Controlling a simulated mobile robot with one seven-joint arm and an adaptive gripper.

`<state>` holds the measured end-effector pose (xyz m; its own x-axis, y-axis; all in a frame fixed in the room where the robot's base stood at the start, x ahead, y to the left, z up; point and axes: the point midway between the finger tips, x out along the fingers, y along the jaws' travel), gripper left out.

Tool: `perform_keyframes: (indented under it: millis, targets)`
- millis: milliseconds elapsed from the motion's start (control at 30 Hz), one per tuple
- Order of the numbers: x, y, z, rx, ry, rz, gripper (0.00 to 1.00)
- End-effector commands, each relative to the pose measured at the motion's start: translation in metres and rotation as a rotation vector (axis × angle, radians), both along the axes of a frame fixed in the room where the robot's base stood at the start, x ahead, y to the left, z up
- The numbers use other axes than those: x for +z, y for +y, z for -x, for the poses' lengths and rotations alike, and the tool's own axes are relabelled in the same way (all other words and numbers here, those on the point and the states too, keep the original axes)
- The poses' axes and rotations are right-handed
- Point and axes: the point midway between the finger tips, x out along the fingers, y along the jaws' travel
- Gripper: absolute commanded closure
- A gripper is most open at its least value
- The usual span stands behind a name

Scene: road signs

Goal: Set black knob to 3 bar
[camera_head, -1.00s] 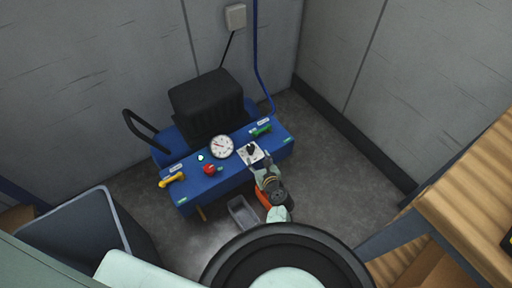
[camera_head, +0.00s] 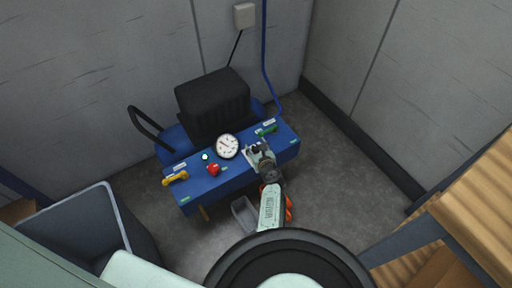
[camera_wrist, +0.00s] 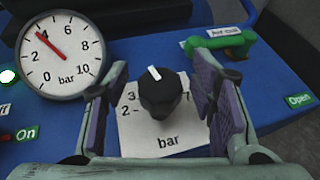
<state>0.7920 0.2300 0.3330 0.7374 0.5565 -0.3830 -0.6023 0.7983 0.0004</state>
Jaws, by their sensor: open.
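The black knob (camera_wrist: 162,97) stands on a white scale plate (camera_wrist: 135,140) marked 2, 3, 7 and "bar". Its white pointer mark (camera_wrist: 154,73) points up and slightly left in the wrist view; the scale numbers behind the knob are hidden. My gripper (camera_wrist: 158,68) is open, with one purple-padded finger on each side of the knob. Gaps show between the fingers and the knob. In the head view my gripper (camera_head: 259,150) is over the plate and hides most of the knob. The round pressure gauge (camera_wrist: 62,52) reads about 4 bar.
A green valve handle (camera_wrist: 220,43) is beyond the right finger. On the blue compressor (camera_head: 230,180) are a red knob (camera_head: 213,169) and a yellow handle (camera_head: 175,178). A grey bin (camera_head: 85,235) stands left; a wooden shelf (camera_head: 470,210) is at right.

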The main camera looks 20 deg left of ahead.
Motion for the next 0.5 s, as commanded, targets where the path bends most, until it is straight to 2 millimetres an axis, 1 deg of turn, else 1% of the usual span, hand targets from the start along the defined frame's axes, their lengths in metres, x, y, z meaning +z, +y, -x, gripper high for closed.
perform_keyframes:
  millis: [33,67,500]
  targets:
    - [0.0,-0.0001,0.0001,0.0,0.0,0.0,0.51]
    - [0.0,-0.0001,0.0002,0.0,0.0,0.0,0.53]
    - [0.0,-0.0002,0.0003,0.0,0.0,0.0,0.82]
